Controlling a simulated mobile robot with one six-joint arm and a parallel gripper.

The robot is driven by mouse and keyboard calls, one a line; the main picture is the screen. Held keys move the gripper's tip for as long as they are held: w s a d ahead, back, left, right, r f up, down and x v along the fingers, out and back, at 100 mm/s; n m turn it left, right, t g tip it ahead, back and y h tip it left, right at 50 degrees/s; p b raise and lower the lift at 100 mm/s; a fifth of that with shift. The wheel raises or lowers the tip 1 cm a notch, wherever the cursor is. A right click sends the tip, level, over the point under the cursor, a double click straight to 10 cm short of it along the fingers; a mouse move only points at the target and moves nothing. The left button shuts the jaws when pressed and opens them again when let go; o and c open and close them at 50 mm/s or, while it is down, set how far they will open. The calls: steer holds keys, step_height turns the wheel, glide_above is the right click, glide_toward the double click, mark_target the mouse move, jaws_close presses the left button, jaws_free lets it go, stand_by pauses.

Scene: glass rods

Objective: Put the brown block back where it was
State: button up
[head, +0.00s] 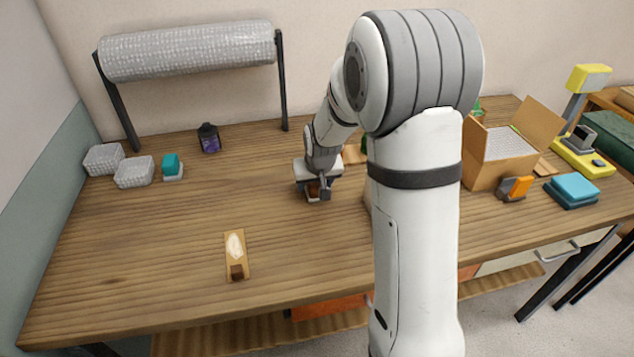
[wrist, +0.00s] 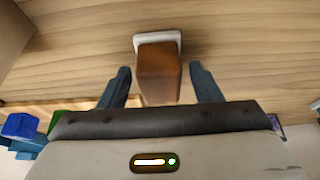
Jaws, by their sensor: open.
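A brown block (wrist: 158,78) stands on a small white base (wrist: 157,39) in the wrist view. My gripper (wrist: 159,70) is open, with one finger on each side of the block and a visible gap on both sides. In the head view my gripper (head: 321,194) is low over the middle of the table, and part of the brown block (head: 313,188) shows between its fingers; most of it is hidden.
On the wooden table (head: 150,260), a teal-topped block (head: 172,167), a dark jar (head: 209,138) and bubble-wrapped parcels (head: 134,171) stand at the left. An open cardboard box (head: 490,175) and an orange-grey item (head: 515,188) are at the right. The left front is mostly clear.

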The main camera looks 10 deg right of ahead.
steer(key=v, duration=1.1)
steer(key=s+r+g, duration=0.1)
steer(key=s+r, duration=0.1)
steer(key=s, duration=2.2)
steer(key=shift+d+g, duration=0.25)
steer(key=shift+g, duration=0.15)
steer(key=shift+r, duration=0.2)
steer(key=shift+r, duration=0.15)
